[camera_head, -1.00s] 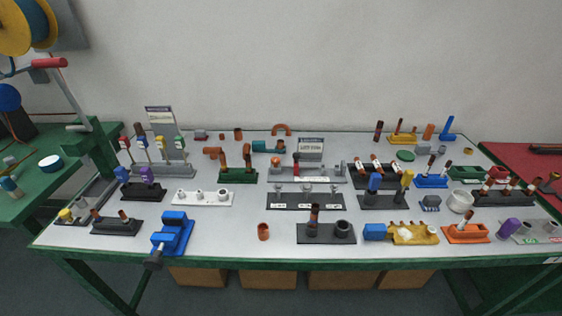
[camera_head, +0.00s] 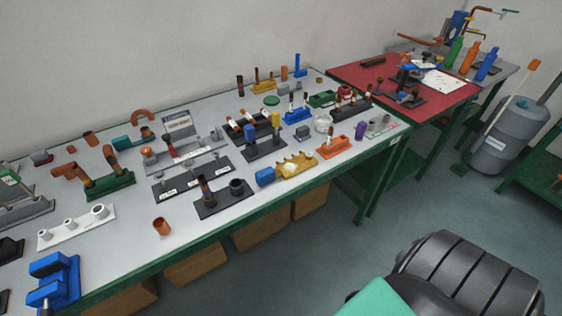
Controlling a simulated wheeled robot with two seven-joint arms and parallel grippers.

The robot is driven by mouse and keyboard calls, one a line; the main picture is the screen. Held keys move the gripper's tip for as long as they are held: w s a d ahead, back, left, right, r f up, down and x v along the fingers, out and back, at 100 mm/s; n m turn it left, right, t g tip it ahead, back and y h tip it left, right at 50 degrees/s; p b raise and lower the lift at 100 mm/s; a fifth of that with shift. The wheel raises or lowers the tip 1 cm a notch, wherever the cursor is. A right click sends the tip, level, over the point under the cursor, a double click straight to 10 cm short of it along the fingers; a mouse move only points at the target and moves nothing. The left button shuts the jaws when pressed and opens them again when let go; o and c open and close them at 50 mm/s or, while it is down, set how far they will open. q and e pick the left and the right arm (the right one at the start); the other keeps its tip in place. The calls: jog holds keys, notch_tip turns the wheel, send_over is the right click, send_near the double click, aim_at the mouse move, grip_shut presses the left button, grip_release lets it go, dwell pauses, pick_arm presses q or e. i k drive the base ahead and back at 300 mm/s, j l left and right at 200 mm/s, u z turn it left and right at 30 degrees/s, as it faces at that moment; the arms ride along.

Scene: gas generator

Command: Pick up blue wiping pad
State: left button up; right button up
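A small blue block (camera_head: 265,176) sits near the front edge of the grey table, touching or just left of a yellow tray (camera_head: 297,165); it looks like the blue wiping pad. A smaller blue-grey item (camera_head: 303,135) lies farther back, left of a white round bowl; I cannot tell what it is. Neither of my gripper's fingers shows. A dark ribbed part with a green piece at the bottom right looks like part of my own arm.
A black base with copper pieces (camera_head: 222,200) stands left of the blue block, and an orange tray (camera_head: 335,147) to its right. A blue vise (camera_head: 53,282) is at the left front. A red table (camera_head: 380,77) adjoins behind.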

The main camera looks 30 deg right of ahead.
aim_at(302, 135)
jog(key=z, duration=1.25)
jog(key=i+l+u, duration=0.15)
jog(key=l+u, duration=0.15)
jog(key=i+l+u, duration=0.15)
jog(key=l+u, duration=0.15)
jog(key=i+l+u, duration=0.1)
jog(key=l+u, duration=0.5)
jog(key=i+l, duration=0.05)
jog(key=l, duration=0.05)
